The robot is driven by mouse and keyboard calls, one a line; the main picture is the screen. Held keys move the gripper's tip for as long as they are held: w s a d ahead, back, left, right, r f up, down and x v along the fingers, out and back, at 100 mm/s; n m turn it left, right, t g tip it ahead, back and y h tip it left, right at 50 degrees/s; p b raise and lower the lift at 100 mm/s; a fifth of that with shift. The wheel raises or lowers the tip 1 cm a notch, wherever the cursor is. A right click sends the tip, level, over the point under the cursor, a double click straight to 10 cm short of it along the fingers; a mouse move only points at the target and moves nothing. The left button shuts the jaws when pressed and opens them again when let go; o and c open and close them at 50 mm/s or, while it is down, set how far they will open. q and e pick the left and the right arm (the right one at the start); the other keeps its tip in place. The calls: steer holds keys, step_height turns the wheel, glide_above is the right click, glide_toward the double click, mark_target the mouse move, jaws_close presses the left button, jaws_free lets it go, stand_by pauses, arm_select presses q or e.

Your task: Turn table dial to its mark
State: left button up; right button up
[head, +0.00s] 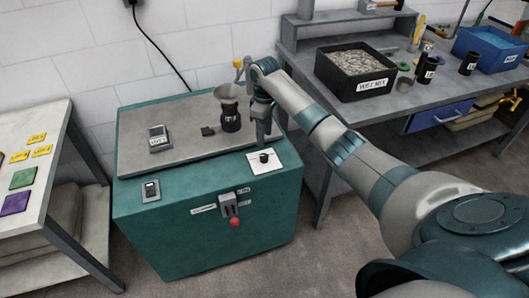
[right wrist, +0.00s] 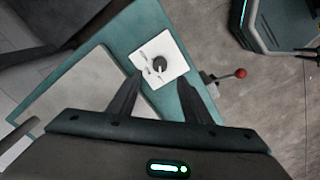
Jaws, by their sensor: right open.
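The table dial is a small black knob (head: 264,157) on a white square plate (head: 257,165) at the right front of the teal cabinet's top. In the right wrist view the knob (right wrist: 159,64) sits on its white plate (right wrist: 150,50), which bears dark marks too small to read. My right gripper (head: 264,139) points down just behind and above the dial in the head view. In the right wrist view its two fingers (right wrist: 157,88) are spread apart and empty, with the knob ahead of the gap between them. My left gripper is not in view.
The teal cabinet (head: 180,240) has a red-tipped lever (head: 235,221) on its front. A grey panel (head: 185,125) on top carries a funnel on a dark stand (head: 230,105) and a small meter (head: 158,138). A workbench with a gravel bin (head: 355,70) stands at right.

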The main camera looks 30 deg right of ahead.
mark_target(264, 156)
step_height(264, 156, down, 8)
steer(key=shift+f+p, duration=0.2)
steer(key=shift+p, duration=0.25)
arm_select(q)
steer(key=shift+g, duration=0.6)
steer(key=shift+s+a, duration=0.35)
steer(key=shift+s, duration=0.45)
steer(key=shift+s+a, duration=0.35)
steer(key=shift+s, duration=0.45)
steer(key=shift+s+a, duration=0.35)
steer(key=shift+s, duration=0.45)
arm_select(e)
steer(key=shift+f, duration=0.65)
steer(key=c, duration=1.1)
